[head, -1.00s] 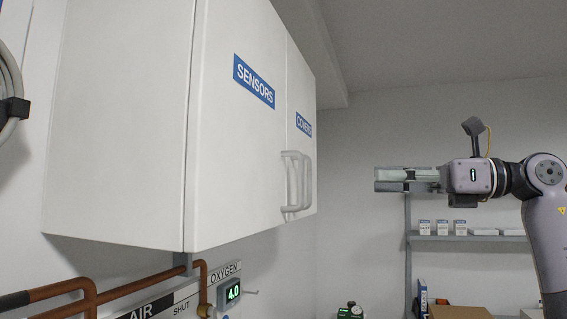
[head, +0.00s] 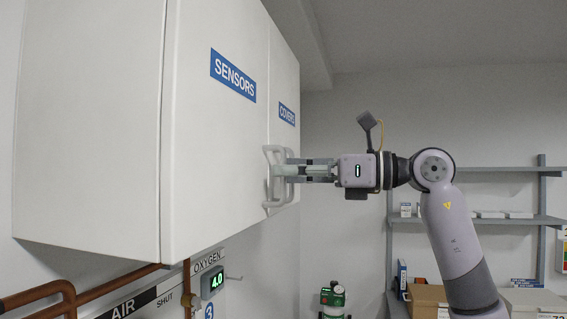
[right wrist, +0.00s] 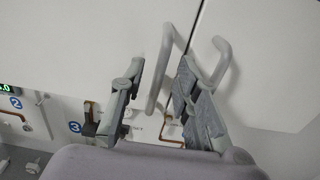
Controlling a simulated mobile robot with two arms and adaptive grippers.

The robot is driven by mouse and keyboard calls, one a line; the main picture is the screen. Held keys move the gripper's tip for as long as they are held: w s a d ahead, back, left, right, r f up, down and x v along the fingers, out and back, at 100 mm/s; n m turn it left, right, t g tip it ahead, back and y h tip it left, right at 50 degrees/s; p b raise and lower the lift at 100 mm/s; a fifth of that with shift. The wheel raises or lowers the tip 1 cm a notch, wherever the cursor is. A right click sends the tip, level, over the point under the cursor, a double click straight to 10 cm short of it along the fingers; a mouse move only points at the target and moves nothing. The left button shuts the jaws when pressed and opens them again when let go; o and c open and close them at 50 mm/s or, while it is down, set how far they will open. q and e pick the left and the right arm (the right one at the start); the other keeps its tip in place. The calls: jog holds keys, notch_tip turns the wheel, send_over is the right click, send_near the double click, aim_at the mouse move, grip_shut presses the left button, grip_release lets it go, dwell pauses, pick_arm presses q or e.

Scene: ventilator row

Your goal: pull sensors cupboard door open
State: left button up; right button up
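The white sensors cupboard door (head: 205,150) carries a blue SENSORS label and looks shut, flush with the neighbouring COVERS door (head: 284,80). Its pale grey bar handle (head: 268,180) stands near the seam between the doors. My right gripper (head: 285,170) reaches the handles from the right. In the right wrist view my right gripper (right wrist: 162,68) is open, with the sensors handle (right wrist: 158,85) between its spread fingers. The COVERS handle (right wrist: 223,62) lies outside the right finger. Contact between fingers and handle cannot be told. My left gripper is in neither view.
Copper pipes (head: 120,283) and an oxygen display (head: 213,284) are on the wall below the cupboard. Shelves (head: 480,221) with small boxes stand at the back right, with a cardboard box (head: 428,298) below. The space before the doors is otherwise clear.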

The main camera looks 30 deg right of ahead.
jog(key=shift+x, duration=0.85)
jog(key=shift+s, duration=0.1)
jog(key=shift+c, duration=0.3)
grip_shut()
